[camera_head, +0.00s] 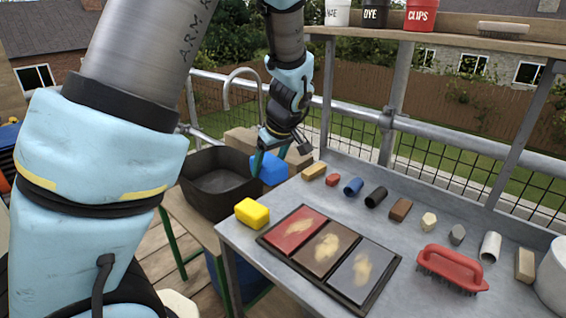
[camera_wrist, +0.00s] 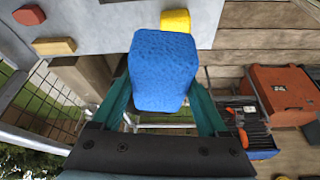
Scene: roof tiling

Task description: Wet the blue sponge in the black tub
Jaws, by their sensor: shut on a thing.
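My gripper (camera_head: 270,157) is shut on the blue sponge (camera_head: 270,170), holding it between its teal fingers. In the wrist view the blue sponge (camera_wrist: 165,70) fills the gap between the fingers of my gripper (camera_wrist: 163,98). The black tub (camera_head: 200,198) stands left of the metal bench, open at the top. In the head view the sponge shows just right of the tub's right rim, apparently raised. I cannot tell its exact height or whether it touches the rim. The tub is not clearly visible in the wrist view.
A yellow sponge (camera_head: 252,214) sits at the bench's near left corner (camera_head: 229,238). A tray with three coloured panels (camera_head: 376,300), a red brush (camera_head: 450,268) and several small blocks lie on the bench. A curved tap (camera_head: 240,72) rises behind the tub. A shelf (camera_head: 450,40) overhangs the bench.

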